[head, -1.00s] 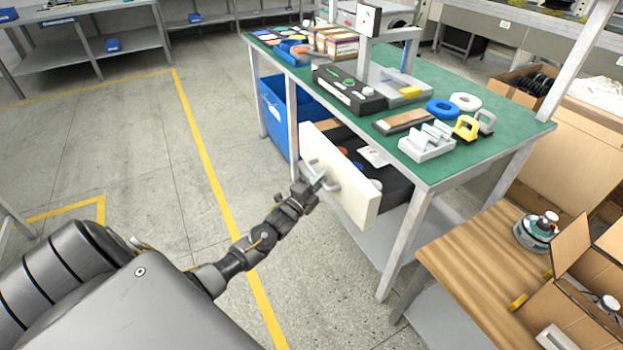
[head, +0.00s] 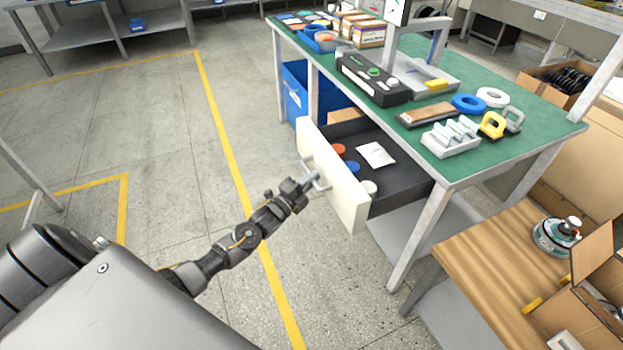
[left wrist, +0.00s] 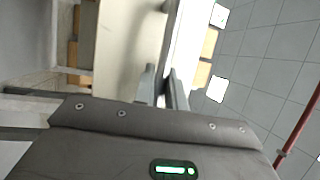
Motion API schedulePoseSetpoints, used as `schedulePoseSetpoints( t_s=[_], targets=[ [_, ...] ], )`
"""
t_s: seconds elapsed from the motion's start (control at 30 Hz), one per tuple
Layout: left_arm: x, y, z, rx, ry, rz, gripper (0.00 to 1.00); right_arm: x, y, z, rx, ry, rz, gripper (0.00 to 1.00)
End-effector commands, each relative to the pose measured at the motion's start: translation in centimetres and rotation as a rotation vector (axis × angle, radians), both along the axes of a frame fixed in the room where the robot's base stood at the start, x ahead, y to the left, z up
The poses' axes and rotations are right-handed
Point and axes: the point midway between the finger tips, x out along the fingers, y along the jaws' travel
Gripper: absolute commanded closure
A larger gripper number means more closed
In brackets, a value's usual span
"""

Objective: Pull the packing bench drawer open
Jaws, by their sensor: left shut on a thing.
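The packing bench drawer (head: 333,184) has a cream front and a dark tray, and it stands well out from under the green bench top (head: 520,120). Inside the tray are a red round thing (head: 338,150), a blue one (head: 352,167), a white one (head: 369,187) and a white card (head: 376,154). My left gripper (head: 310,182) is shut on the grey bar handle (head: 322,184) on the drawer front. In the left wrist view, the fingers (left wrist: 162,88) meet close to the cream front (left wrist: 128,40). My right gripper is not in view.
A blue bin (head: 296,92) stands under the bench, left of the drawer. A wooden side table (head: 480,255) with an open cardboard box (head: 600,260) is at the right. The floor left of the drawer is clear.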

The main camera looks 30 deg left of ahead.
Motion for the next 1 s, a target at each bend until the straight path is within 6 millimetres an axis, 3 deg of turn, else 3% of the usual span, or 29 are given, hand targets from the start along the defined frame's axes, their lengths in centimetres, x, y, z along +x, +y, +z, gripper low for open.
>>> schedulePoseSetpoints(
  t_s=[0.07,0.1,0.27,0.63,1.0],
  targets=[
    [0.0,0.1,0.1,0.001,-0.002,0.002,1.00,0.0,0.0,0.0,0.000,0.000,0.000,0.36],
    [0.0,0.2,0.1,0.001,-0.002,0.002,0.85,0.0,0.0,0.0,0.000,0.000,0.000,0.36],
    [0.0,0.1,0.1,0.000,-0.002,0.002,0.66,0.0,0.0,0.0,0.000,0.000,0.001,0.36],
    [-0.9,0.3,-0.3,0.000,0.002,0.002,0.66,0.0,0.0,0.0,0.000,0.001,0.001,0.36],
    [-7.6,1.8,-1.4,0.001,0.002,0.001,0.66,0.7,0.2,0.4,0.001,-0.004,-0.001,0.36]
  ],
)
